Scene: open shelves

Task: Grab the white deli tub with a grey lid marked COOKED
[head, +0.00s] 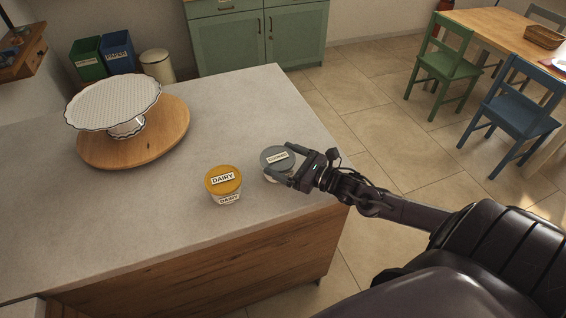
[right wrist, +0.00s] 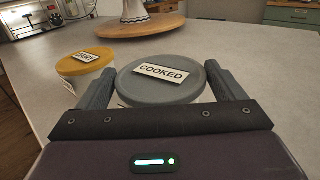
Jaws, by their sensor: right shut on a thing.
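The white deli tub with a grey lid marked COOKED (head: 277,157) stands on the grey counter near its right edge. In the right wrist view its grey lid (right wrist: 160,86) sits between the two fingers. My right gripper (head: 281,163) reaches in from the right and is shut on this tub, one finger on each side. The right gripper (right wrist: 165,93) also fills the bottom of the right wrist view. The lower part of the tub is mostly hidden by the gripper. My left gripper is not in the head view.
A tub with a yellow lid marked DAIRY (head: 223,181) stands just left of the grey-lidded tub. A white cake stand (head: 114,101) is on a round wooden board (head: 175,138) at the left. The counter (head: 215,115) is clear behind the tubs.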

